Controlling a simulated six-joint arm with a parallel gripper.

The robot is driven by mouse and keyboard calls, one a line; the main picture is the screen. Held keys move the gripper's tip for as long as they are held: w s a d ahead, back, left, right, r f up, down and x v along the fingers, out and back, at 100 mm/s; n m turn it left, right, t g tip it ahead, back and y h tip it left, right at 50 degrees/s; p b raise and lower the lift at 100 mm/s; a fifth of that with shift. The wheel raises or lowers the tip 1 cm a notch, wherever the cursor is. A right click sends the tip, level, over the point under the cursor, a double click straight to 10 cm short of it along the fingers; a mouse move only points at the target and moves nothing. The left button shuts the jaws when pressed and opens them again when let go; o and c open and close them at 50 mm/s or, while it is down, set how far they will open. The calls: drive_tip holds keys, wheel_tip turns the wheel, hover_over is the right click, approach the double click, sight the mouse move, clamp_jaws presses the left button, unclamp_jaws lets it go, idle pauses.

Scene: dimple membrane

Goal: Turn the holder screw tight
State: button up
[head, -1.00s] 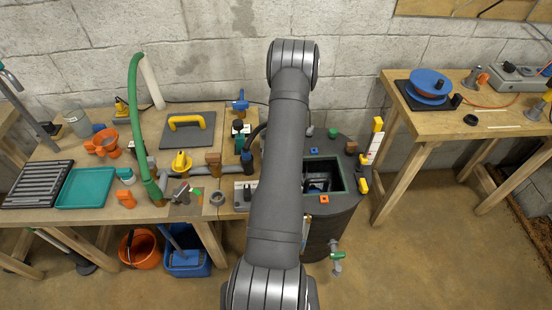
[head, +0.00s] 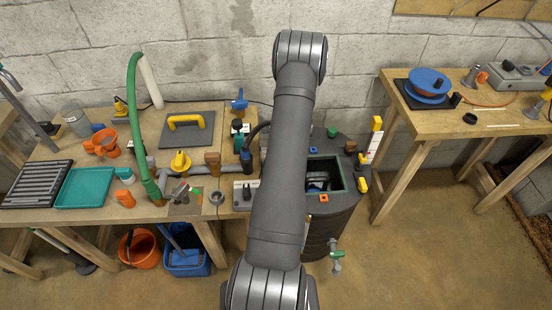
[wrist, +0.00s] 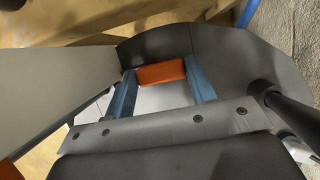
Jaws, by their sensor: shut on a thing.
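In the wrist view, the two blue fingers of my gripper (wrist: 162,84) are shut on an orange block (wrist: 161,73). It looks like the head of the holder screw, but its shaft and seat are hidden. A grey curved wall and a dark rounded part lie around the fingers. In the head view, my arm covers the middle of the scene and I cannot make out my gripper or the screw there.
A dark tank (head: 331,220) with a square green-rimmed opening stands at the right end of the workbench (head: 140,213). A black rod (wrist: 283,107) stands close right of my gripper in the wrist view. A second bench (head: 440,123) stands at the right.

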idle(0.4)
drive_tip(key=o, duration=0.7)
drive_tip(key=v, duration=1.7)
drive_tip(key=shift+d+r, duration=0.15)
drive_tip(key=x, duration=1.7)
drive_tip(key=shift+f, duration=0.2)
drive_tip(key=shift+r, duration=0.1)
